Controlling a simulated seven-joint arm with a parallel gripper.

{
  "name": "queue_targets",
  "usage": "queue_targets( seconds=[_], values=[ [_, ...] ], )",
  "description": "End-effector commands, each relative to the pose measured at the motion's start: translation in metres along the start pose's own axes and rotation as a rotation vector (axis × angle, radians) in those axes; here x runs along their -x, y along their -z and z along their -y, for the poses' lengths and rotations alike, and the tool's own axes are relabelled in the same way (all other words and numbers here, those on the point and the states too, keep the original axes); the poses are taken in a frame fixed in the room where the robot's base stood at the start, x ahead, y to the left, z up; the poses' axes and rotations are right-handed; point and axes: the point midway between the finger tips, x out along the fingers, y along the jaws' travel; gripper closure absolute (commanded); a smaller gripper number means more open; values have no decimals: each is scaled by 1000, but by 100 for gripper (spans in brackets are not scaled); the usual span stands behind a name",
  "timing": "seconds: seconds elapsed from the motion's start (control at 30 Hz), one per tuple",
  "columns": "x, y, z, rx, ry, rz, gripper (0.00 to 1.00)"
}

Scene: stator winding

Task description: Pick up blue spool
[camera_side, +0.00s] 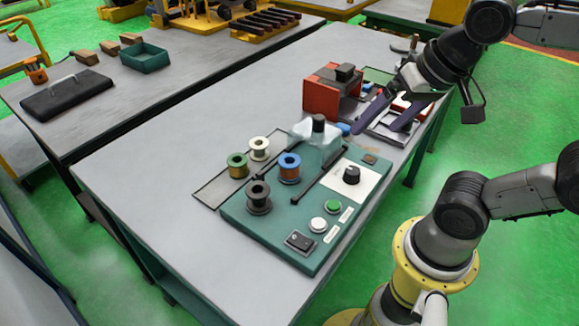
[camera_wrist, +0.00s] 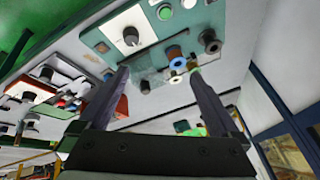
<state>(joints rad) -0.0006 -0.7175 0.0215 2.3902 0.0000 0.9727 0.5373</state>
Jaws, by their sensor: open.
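My gripper (camera_side: 377,126) is open and empty. In the side view it is above the right part of the table, to the right of the blue spool and well apart from it. In the wrist view the two dark fingers of my gripper (camera_wrist: 158,71) are spread wide.
A black spool (camera_side: 258,198), a green spool (camera_side: 238,165) and a white spool (camera_side: 259,148) stand close around the blue one. The table's left part is clear.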

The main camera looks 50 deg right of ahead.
Motion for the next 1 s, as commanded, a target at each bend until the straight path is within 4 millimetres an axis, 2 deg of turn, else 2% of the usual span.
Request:
queue_targets(
  seconds=[0.13,0.27,0.4,0.5,0.7,1.0],
  values=[
    [2,30,20,-346,-41,53,1],
    [-7,61,41,-647,-111,103,1],
    [-37,94,66,-941,-228,150,1],
    [-64,110,80,-1059,-308,174,1],
    [-111,119,92,-1073,-406,218,1],
    [-145,104,85,-1062,-445,238,1]
  ],
)
